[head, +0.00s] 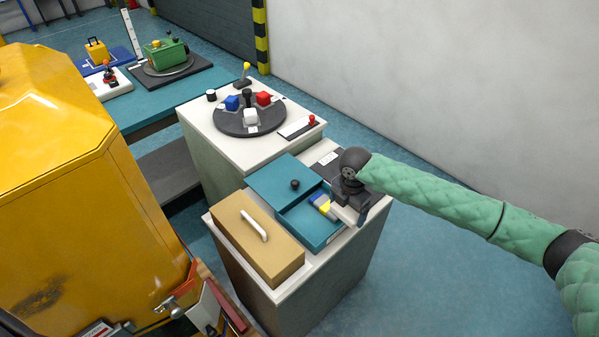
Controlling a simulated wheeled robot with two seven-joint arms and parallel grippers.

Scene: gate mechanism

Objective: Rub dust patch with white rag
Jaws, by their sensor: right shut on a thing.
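The dust patch (38,298) is a dark smudge low on the front of the yellow housing at the left. My right gripper (352,201) reaches in from the right over the right end of an open teal box. It is shut on a white piece that looks like the white rag (343,214), partly hidden by the fingers. The gripper is far from the dust patch. My left gripper is not in view.
Behind is a cabinet with a dark turntable (250,118). The yellow housing (90,190) fills the left. Floor at right is clear.

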